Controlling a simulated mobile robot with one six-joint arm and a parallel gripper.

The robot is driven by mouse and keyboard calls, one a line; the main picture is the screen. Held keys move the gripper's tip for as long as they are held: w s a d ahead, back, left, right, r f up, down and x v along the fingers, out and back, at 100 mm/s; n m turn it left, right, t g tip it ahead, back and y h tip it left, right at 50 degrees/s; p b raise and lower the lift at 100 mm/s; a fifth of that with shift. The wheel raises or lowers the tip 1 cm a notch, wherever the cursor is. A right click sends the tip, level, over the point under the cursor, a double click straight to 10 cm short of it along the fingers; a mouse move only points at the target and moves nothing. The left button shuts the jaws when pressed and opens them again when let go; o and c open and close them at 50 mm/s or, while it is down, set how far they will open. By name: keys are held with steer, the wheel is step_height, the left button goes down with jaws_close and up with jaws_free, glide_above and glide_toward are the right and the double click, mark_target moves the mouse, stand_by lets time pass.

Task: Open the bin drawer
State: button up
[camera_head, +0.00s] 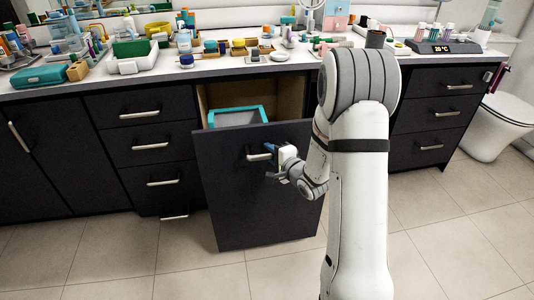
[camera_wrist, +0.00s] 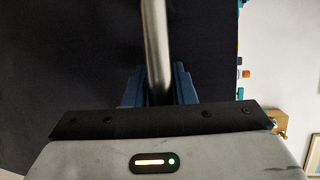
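The bin drawer (camera_head: 257,190) has a tall dark front and stands pulled out from the vanity, with its wooden inside showing. A bin with a turquoise rim (camera_head: 238,112) is visible inside it. The drawer's metal handle (camera_head: 257,157) is on the upper part of the front. My gripper (camera_head: 272,152) is at the right part of this handle. In the wrist view the handle (camera_wrist: 155,45) runs down between the two blue fingers of my gripper (camera_wrist: 158,88). The fingers are close around the bar; their exact contact is partly hidden by the gripper's body.
The countertop (camera_head: 95,84) above is crowded with bottles, boxes and jars. Closed drawers (camera_head: 150,148) stand to the left and more closed drawers (camera_head: 436,115) to the right. A toilet (camera_head: 497,125) is at the far right. The tiled floor (camera_head: 180,280) in front is clear.

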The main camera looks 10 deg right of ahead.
steer(key=shift+o, duration=0.3)
steer(key=shift+a, duration=0.2)
steer(key=p+v, duration=0.1)
steer(key=v, duration=0.6)
steer(key=shift+s, duration=0.35)
steer(key=shift+d, duration=0.15)
steer(key=s+d+r+n+g+h+p, duration=0.1)
steer(key=s+r+n+g+h+p, duration=0.3)
steer(key=r, duration=0.4)
steer(key=s+d+r+n+g+h+p, duration=0.1)
steer(key=s+d+r+n+h+p, duration=0.15)
steer(key=r+p, duration=0.5)
steer(key=s+a+r+n+g+p, duration=0.3)
steer(key=s+r+n+p, duration=0.1)
steer(key=s+r, duration=0.3)
steer(key=s+a+r+n+g+p, duration=0.3)
steer(key=s+r, duration=0.4)
steer(key=s, duration=0.5)
steer(key=shift+a+n+g+p, duration=0.15)
steer(key=shift+n+g+p, duration=0.2)
steer(key=shift+n+g, duration=0.2)
